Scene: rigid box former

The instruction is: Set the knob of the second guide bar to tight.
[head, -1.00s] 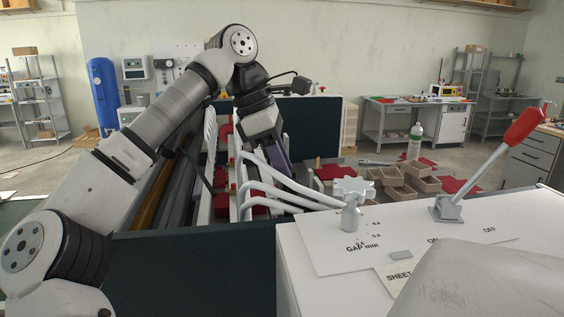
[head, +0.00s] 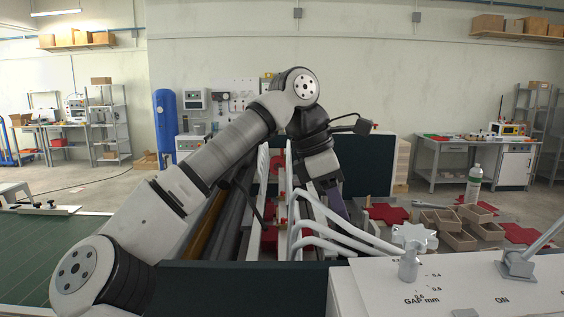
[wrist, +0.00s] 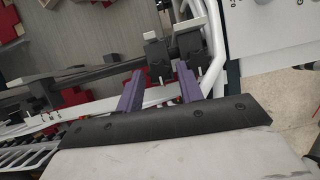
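In the wrist view my gripper (wrist: 158,70) shows two purple fingers set apart, so it is open. A black block-like clamp or knob (wrist: 158,58) sits between and just beyond the fingertips; I cannot tell whether they touch it. A second black block (wrist: 190,44) is to its right. A dark bar (wrist: 85,76) runs leftward from them. Which of these belongs to the second guide bar, and how its knob is set, is not clear. In the head view my gripper (head: 338,203) points down into the machine, its fingertips hidden behind white curved tubes (head: 340,232).
A white panel (head: 450,285) marked "GAP mm" carries a grey star-shaped knob (head: 414,238) and a lever base (head: 516,265) close to the right. A green mat (head: 50,255) is at left.

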